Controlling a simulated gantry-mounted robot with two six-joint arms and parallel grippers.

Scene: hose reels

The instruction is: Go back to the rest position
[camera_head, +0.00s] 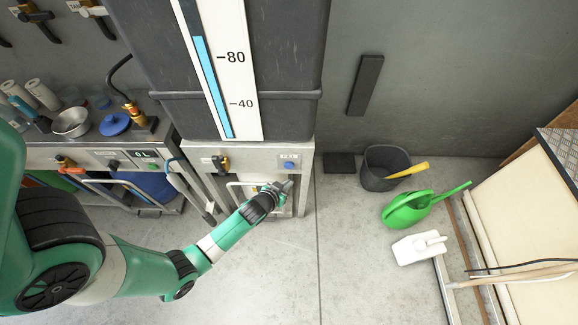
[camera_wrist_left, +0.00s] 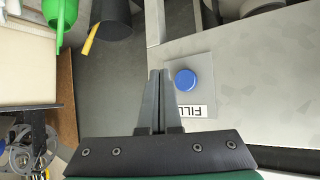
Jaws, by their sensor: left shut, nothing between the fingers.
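My left gripper (camera_head: 284,187) reaches in from the left on its green arm and is shut and empty. Its fingertips are just below the blue FILL button (camera_head: 289,164) on the metal stand's front. In the left wrist view the closed fingers (camera_wrist_left: 159,75) are close beside the blue button (camera_wrist_left: 185,79) and its FILL label (camera_wrist_left: 193,111). I cannot tell whether they touch it. My right gripper is in neither view.
A tall dark tank (camera_head: 280,60) with a level gauge stands on the metal stand (camera_head: 305,180). A workbench (camera_head: 95,157) is at left. A black bucket (camera_head: 378,182), green watering can (camera_head: 407,210) and white jug (camera_head: 419,249) stand at right. The middle floor is clear.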

